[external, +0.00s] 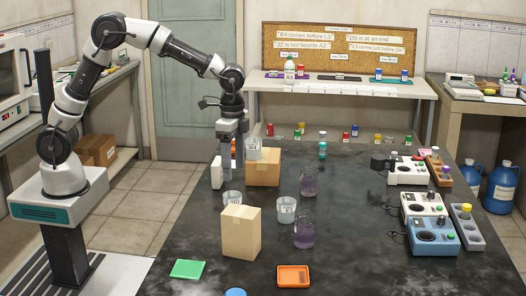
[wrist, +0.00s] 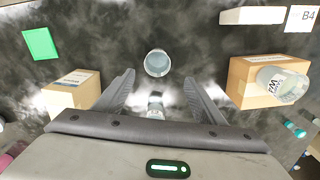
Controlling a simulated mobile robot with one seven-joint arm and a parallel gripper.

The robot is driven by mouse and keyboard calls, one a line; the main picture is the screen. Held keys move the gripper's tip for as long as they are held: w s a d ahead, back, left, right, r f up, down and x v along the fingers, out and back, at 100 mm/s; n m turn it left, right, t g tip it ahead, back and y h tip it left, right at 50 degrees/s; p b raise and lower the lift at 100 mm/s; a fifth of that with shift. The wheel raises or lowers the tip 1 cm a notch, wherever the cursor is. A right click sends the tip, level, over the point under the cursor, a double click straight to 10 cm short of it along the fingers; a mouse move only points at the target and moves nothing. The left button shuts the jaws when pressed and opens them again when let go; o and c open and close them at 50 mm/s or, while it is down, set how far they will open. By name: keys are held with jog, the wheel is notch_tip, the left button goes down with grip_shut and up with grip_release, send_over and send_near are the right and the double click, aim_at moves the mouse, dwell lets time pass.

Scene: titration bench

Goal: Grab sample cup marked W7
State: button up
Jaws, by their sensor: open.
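My gripper (external: 232,158) points down above the bench, open and empty; its fingers are spread in the wrist view (wrist: 159,78). A clear labelled cup (external: 253,149) stands on a cardboard box (external: 263,172) beside my gripper; it shows at the right in the wrist view (wrist: 289,86), outside the fingers, its label too small to read surely. Another clear cup (external: 231,197) stands on the bench, seen just beyond the fingertips in the wrist view (wrist: 157,63). A third cup (external: 286,211) stands farther right. A labelled clear object (wrist: 155,104) shows partly between the fingers.
A tall cardboard box (external: 240,233) stands in front of the cups. Purple beakers (external: 309,182) stand to the right. A white block (external: 216,172) is left of the cup's box. A green pad (external: 188,269) and orange tray (external: 293,276) lie near the front. Instruments (external: 432,236) fill the right side.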

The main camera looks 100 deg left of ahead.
aim_at(233, 202)
notch_tip(233, 202, down, 7)
jog(key=shift+b, duration=0.3)
jog(key=shift+s+d+f+b, duration=0.15)
jog(key=shift+f+b, duration=0.05)
jog(key=shift+f, duration=1.15)
jog(key=shift+s+d+f+b, duration=0.1)
jog(key=shift+f+b, duration=0.05)
jog(key=shift+f, duration=1.15)
jog(key=shift+c, duration=0.5)
jog(key=c, duration=1.1)
